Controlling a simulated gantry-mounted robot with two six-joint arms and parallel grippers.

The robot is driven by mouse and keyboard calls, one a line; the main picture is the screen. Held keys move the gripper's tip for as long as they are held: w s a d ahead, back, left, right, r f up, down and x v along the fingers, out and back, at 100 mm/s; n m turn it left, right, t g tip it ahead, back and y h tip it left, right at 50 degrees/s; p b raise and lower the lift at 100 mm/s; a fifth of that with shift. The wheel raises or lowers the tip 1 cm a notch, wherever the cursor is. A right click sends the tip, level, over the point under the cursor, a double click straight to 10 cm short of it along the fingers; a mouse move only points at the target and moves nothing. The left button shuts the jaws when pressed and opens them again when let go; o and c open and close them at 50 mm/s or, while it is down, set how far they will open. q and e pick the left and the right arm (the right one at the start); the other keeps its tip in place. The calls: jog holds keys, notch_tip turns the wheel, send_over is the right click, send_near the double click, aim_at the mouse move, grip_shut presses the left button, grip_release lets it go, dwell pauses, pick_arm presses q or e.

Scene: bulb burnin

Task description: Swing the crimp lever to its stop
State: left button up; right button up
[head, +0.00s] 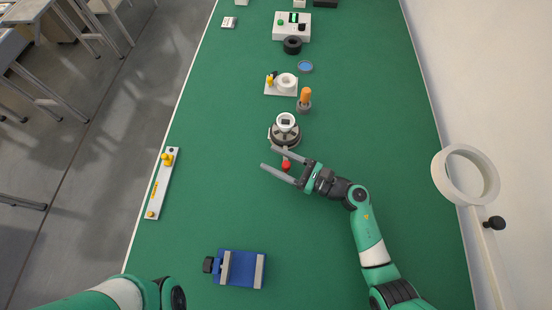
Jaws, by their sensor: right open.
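The crimp lever appears to be the short arm with a red knob (286,165) on the near side of a round, dark-based fixture (286,139). A white ring-shaped part with a dark centre (286,122) sits on top of the fixture. My right gripper (269,157) is open, its two fingers pointing left. The red knob shows between the fingers, nearer their base; I cannot tell whether either finger touches it. The gripper partly hides the lever arm. My left arm enters at the bottom left, and its gripper is out of view.
A white strip with yellow knobs (161,188) lies left. A blue vise-like block (240,268) is at the front. Beyond the fixture stand an orange-handled tool (305,97), a white plate (281,91) and a control box (291,27). A ring lamp (439,175) stands right.

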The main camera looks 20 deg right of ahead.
grip_shut()
dwell(1.4)
